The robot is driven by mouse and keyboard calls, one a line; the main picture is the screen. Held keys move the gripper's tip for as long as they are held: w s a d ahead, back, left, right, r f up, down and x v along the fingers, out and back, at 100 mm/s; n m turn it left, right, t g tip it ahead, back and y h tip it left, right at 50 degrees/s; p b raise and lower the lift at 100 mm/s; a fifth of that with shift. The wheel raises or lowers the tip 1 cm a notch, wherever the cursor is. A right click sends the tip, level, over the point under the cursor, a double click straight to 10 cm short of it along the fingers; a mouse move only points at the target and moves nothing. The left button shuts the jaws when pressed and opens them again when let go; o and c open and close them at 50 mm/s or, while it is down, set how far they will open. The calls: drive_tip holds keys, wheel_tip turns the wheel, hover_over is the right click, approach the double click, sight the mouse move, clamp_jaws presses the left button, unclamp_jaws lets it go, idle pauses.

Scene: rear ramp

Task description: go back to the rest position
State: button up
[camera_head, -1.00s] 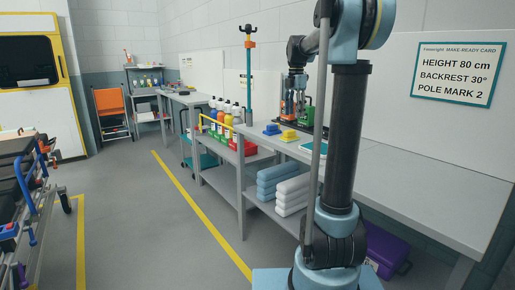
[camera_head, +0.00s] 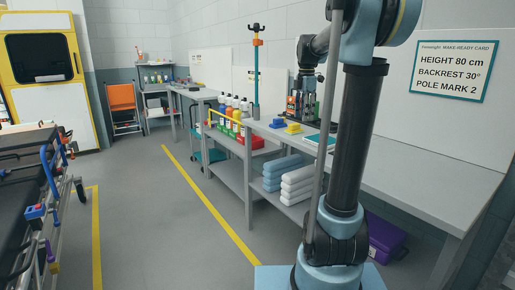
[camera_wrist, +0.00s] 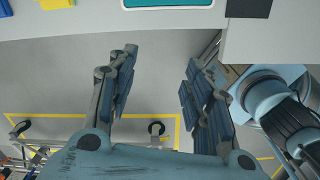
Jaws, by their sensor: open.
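My gripper (camera_wrist: 160,75) shows in the wrist view with its two fingers spread wide and nothing between them. Grey floor lies below the gap, and the bench edge lies beyond the fingertips. In the head view my arm stands in front of the bench (camera_head: 420,195), with its wrist (camera_head: 308,50) above the bench's far part. The fingers are hard to make out there against the dark equipment (camera_head: 301,105) behind.
Blue and yellow blocks (camera_head: 293,128) and a teal-edged card lie on the bench; bottles stand farther back. Folded towels (camera_head: 297,185) and a purple case (camera_head: 385,238) sit below. A stretcher (camera_head: 25,215) stands left. The floor between is clear.

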drive_tip(key=s+f+m+t, duration=0.1)
drive_tip(key=s+f+m, duration=0.9)
drive_tip(key=s, duration=0.6)
drive_tip(key=s+f+m+t, duration=0.1)
drive_tip(key=s+f+m, duration=1)
drive_tip(key=s+f, duration=0.4)
drive_tip(key=shift+s+f, duration=0.2)
drive_tip(key=shift+s, duration=0.65)
